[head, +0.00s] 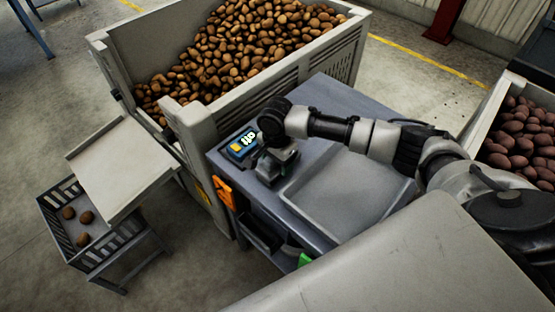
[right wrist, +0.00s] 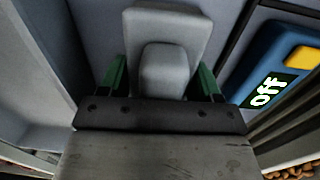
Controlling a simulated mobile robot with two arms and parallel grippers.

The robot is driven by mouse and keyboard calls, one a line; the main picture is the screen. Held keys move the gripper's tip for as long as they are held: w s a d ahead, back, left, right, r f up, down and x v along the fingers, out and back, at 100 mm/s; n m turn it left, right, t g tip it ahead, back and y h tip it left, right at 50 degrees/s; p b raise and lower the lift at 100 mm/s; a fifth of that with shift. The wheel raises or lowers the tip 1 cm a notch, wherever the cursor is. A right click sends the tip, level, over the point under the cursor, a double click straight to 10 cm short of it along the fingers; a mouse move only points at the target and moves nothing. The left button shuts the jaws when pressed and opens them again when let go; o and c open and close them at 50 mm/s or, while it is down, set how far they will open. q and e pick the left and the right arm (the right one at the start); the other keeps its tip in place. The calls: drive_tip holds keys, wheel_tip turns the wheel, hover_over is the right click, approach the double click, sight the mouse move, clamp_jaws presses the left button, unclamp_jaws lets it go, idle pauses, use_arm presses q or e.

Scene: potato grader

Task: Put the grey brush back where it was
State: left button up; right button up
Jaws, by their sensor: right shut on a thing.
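My right gripper (head: 277,166) is over the left part of the grey-blue table (head: 335,103), between the blue box and the shallow grey tray. In the right wrist view its green fingers (right wrist: 164,82) are shut on the grey brush (right wrist: 165,30), one on each side of it. The brush's underside is hidden, so I cannot tell whether it touches the table. In the head view the brush is hard to make out under the gripper. My left gripper is not in view.
The blue box (head: 240,149) with a yellow part reads "off" in the right wrist view (right wrist: 275,85). The shallow grey tray (head: 330,222) lies right of the gripper. A large potato crate (head: 262,98) stands behind the table. An orange cloth (head: 223,189) hangs at its left edge.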

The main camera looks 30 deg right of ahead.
drive_tip(key=o, duration=0.9)
drive_tip(key=r, duration=1.2)
drive_tip(key=shift+w+r+b, duration=0.15)
drive_tip(key=shift+w+b, duration=0.1)
drive_tip(key=shift+b, duration=0.1)
